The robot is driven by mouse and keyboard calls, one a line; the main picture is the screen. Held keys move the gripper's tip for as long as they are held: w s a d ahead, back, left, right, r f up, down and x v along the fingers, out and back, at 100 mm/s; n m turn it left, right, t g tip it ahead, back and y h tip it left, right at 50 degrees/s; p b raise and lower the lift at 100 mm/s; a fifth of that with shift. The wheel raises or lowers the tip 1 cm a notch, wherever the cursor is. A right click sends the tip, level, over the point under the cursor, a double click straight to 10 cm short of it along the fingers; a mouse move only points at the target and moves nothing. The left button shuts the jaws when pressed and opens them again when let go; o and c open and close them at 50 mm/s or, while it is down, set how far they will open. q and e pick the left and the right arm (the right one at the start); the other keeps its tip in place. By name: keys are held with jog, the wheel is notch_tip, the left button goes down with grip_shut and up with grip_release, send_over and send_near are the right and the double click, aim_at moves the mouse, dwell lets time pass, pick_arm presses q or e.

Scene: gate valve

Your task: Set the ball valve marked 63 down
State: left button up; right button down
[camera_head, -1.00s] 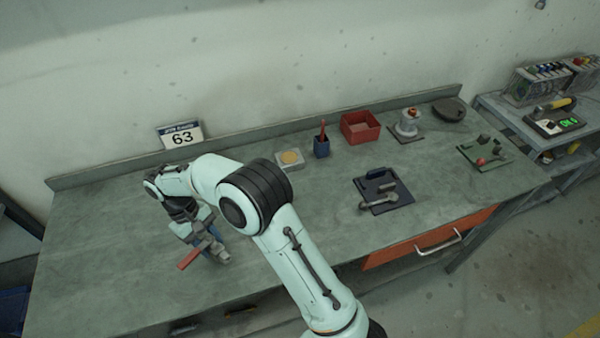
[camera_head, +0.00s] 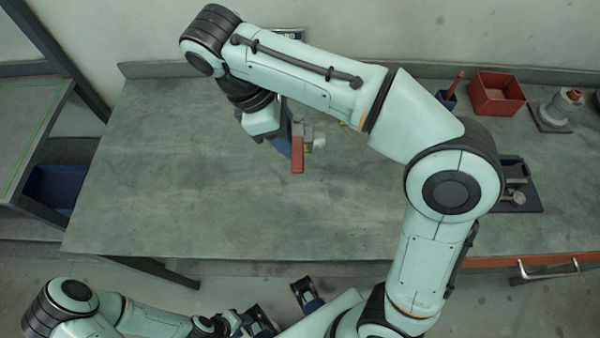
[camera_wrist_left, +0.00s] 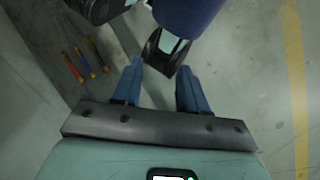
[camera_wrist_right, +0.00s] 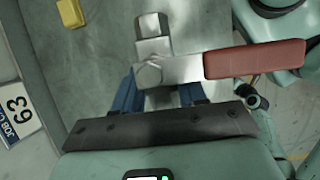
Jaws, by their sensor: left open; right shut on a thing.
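The ball valve, with a grey metal body (camera_wrist_right: 152,45) and a long red lever (camera_wrist_right: 255,60), is in my right gripper (camera_wrist_right: 160,95). In the head view the red lever (camera_head: 298,155) shows over the left half of the workbench (camera_head: 200,190). My right gripper (camera_head: 290,135) is shut on the valve there; whether the valve touches the bench top is unclear. A card marked 63 (camera_wrist_right: 18,112) stands at the left of the right wrist view. My left gripper (camera_wrist_left: 158,85) is open and empty, low in front of the bench, above the floor.
The bench left of the valve is bare. A shelf unit (camera_head: 35,130) is at far left.

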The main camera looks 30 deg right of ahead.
jog(key=b, duration=0.3)
send_over(297, 187)
jog(key=a, duration=0.1)
jog(key=f, duration=1.2)
jog(key=shift+w+a+f, duration=0.1)
jog(key=shift+w, duration=0.2)
jog(key=shift+f+b, duration=0.45)
jog(key=shift+f, duration=2.15)
jog(key=shift+f, duration=0.15)
jog(key=c, duration=0.6)
grip_release()
jog(key=shift+c, duration=0.2)
jog(key=p+v, duration=0.3)
jog(key=v, duration=0.9)
jog(key=shift+w, duration=0.1)
